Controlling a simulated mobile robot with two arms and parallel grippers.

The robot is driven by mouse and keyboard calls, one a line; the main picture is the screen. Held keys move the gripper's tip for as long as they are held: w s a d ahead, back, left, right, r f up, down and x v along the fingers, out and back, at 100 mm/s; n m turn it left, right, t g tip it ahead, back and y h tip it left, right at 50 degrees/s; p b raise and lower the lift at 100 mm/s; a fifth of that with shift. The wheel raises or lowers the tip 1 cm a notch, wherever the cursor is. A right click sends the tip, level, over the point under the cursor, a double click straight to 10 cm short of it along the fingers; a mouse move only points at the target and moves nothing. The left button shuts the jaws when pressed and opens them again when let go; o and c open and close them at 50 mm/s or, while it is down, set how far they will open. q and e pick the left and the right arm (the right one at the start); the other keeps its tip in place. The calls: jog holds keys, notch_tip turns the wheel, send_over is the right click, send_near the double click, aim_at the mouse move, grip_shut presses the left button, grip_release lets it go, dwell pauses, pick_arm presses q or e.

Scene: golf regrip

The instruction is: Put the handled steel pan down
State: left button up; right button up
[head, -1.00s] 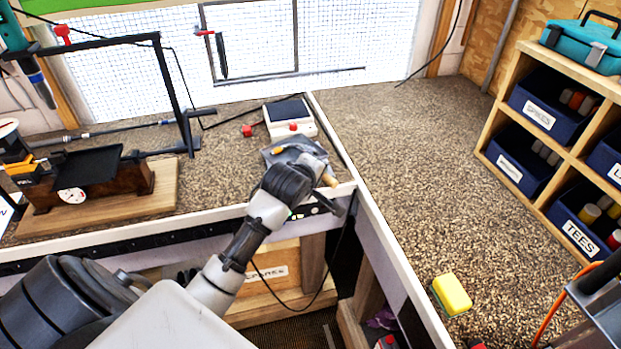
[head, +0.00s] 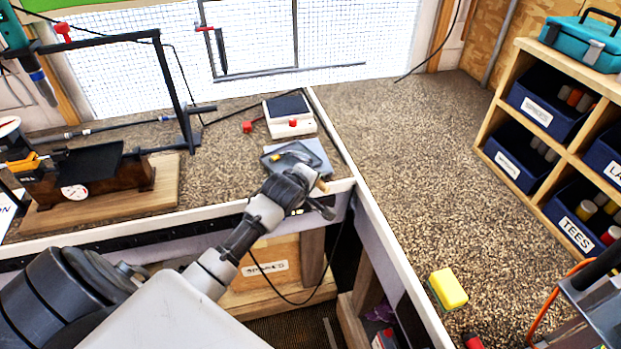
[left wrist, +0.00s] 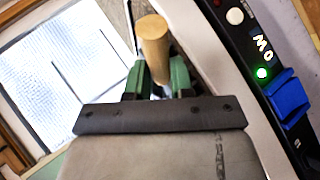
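The handled steel pan (head: 287,157) shows only in part in the head view, as a dark grey shape beyond my left gripper (head: 306,178). It is over or on a flat blue-grey plate (head: 319,151) at the front right of the left bench; contact is hidden. Its wooden handle end (head: 322,186) sticks out beside the gripper. In the left wrist view the wooden handle (left wrist: 155,42) stands between the green fingers of my left gripper (left wrist: 158,82), which appear closed on it. The pan's body is hidden there. My right gripper is not identifiable in these views.
A white device with a dark top (head: 289,117) and red knobs stands just behind the plate. The right bench (head: 410,180) is mostly clear, with a yellow sponge (head: 448,288) and a bin shelf (head: 483,148).

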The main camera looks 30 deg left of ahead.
pick_arm(q)
jog(key=o, duration=0.4)
jog(key=shift+r, duration=0.1)
jog(key=v, duration=1.2)
jog(key=shift+b, duration=0.45)
jog(key=s+d+f+m+g, duration=0.1)
jog(key=s+f+m+g, duration=0.2)
jog(key=f, duration=0.9)
jog(key=s+d+f+m+g+h, duration=0.1)
jog(key=s+d+f+m, duration=0.3)
jog(key=f, duration=0.8)
jog(key=s+a+f+m+g, duration=0.15)
jog(key=s+f, duration=0.25)
jog(key=f, duration=0.8)
jog(key=s+d+f+m+g, duration=0.1)
jog(key=s+d+f+m, duration=0.1)
jog(key=s+f, duration=0.3)
jog(key=s+d+f+m+g, duration=0.2)
jog(key=s+f+m, duration=0.3)
jog(key=s, duration=0.9)
jog(key=s+d+f+m+g, duration=0.2)
jog(key=s+d+f+m, duration=0.1)
jog(key=s, duration=0.6)
notch_tip(320, 180, down, 3)
jog(key=shift+s+r+m+h, duration=0.25)
jog(key=shift+s+m+h, duration=0.15)
jog(key=shift+m, duration=0.05)
